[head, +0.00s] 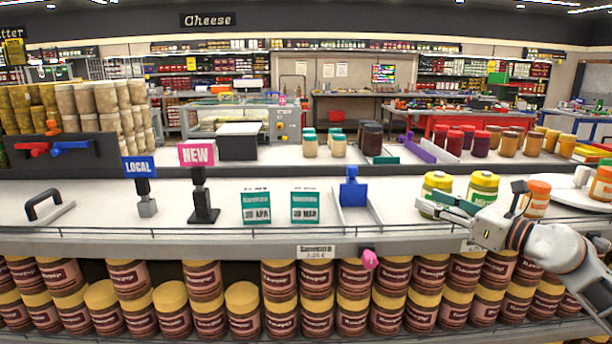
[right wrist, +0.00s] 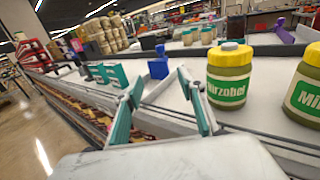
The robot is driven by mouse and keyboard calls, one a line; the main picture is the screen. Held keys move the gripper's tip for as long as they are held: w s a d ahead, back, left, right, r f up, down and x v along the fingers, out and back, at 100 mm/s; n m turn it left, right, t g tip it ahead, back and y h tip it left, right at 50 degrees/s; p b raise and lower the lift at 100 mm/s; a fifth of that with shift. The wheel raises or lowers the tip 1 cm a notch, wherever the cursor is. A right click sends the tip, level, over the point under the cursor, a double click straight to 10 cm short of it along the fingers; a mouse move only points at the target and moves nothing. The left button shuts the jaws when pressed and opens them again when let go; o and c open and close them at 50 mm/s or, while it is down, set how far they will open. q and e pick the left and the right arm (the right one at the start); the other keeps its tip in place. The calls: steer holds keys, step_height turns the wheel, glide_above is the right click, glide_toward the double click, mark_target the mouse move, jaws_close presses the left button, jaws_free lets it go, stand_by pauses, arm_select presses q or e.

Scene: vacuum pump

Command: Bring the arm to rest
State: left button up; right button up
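My right arm (head: 560,250) comes in from the right over the front edge of the shelf. Its gripper (head: 436,206) points left, in front of a green jar with a yellow lid (head: 437,183). In the right wrist view the two teal-padded fingers (right wrist: 158,88) are spread apart with nothing between them. The same jar (right wrist: 229,75) stands upright just to the right of the fingers there, and I cannot tell whether they touch it. A second such jar (head: 483,186) stands to its right, partly hidden by my gripper. My left gripper is not in view.
Orange-lidded jars (head: 537,200) stand near my right wrist. Brown jars (head: 242,308) fill the shelf below.

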steer(key=s+a+f+m+t+p, duration=0.1)
steer(key=s+a+f+m, duration=0.35)
steer(key=f+m, duration=0.35)
steer(key=s+a+f+m+t+p, duration=0.1)
steer(key=s+a+f+m+p, duration=0.15)
steer(key=s+f+m, duration=0.5)
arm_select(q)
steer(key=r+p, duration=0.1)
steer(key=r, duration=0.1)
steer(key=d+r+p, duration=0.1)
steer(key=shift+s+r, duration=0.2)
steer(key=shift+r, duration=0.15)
arm_select(e)
steer(key=s+a+f+m+g+h, duration=0.2)
steer(key=s+f+m+g+h, duration=0.4)
steer(key=s+f+m, duration=1.7)
steer(key=s+f+h, duration=0.2)
steer(key=s+f, duration=0.3)
steer(key=f, duration=0.1)
steer(key=shift+s+a, duration=0.15)
steer(key=shift+a, duration=0.05)
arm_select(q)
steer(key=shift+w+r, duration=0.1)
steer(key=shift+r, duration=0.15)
arm_select(e)
steer(key=shift+m, duration=0.25)
